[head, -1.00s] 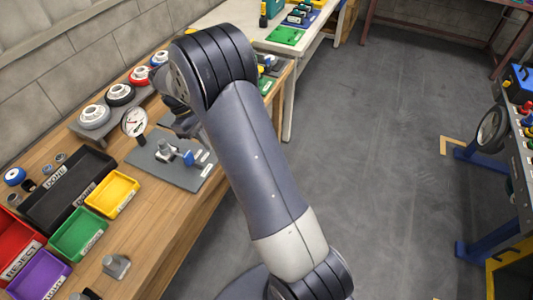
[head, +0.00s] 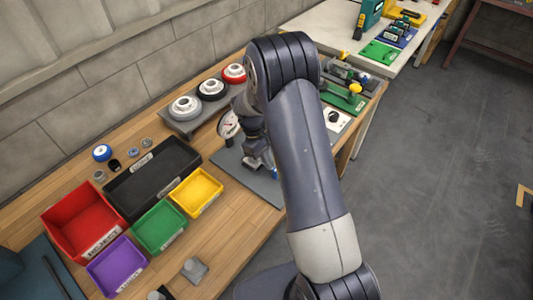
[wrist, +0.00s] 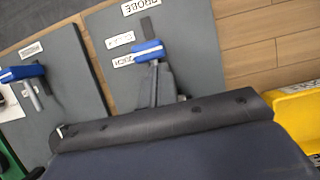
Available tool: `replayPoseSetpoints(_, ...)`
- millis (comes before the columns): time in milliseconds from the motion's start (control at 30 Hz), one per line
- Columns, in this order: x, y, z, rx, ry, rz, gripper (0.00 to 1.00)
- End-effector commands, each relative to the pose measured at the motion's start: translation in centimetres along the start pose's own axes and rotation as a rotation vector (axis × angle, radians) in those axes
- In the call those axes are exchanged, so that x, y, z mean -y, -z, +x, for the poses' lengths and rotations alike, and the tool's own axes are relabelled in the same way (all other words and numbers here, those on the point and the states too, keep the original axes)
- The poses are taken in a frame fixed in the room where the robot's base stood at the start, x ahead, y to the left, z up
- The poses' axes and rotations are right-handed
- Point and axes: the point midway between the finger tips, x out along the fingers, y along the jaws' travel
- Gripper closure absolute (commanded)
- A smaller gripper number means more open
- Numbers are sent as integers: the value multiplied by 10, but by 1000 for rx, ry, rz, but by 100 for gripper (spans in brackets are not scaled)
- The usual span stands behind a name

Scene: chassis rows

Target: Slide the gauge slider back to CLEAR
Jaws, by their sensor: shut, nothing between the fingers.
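The gauge slider is a blue block (wrist: 148,51) in a dark slot on a grey plate (wrist: 103,25), best seen in the wrist view. Small white labels lie left of the slot; the block sits nearest the lower one, which seems to read TOUCH, and below the one like CLEAR (wrist: 119,40). My gripper (wrist: 157,72) is shut and empty, its tips close to the block's near side; contact cannot be told. In the head view the round white gauge dial (head: 229,122) stands at the plate's back left (head: 232,172), and my arm hides most of the slider area.
Yellow (head: 196,192), green (head: 159,228), black, red and purple bins stand left of the plate. Several ringed discs sit on a rack (head: 181,128) behind. Another plate with a blue-topped fixture (wrist: 22,73) lies at left in the wrist view. Open floor is at right.

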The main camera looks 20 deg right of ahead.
Motion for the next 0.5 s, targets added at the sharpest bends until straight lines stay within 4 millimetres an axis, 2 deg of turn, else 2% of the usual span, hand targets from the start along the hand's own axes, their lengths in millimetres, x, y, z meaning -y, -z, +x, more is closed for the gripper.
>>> replayPoseSetpoints(300, 0, -1, 1, 0, 0, 1, 100)
replayPoseSetpoints(500, -1, -22, 10, 1, 1, 3, 100)
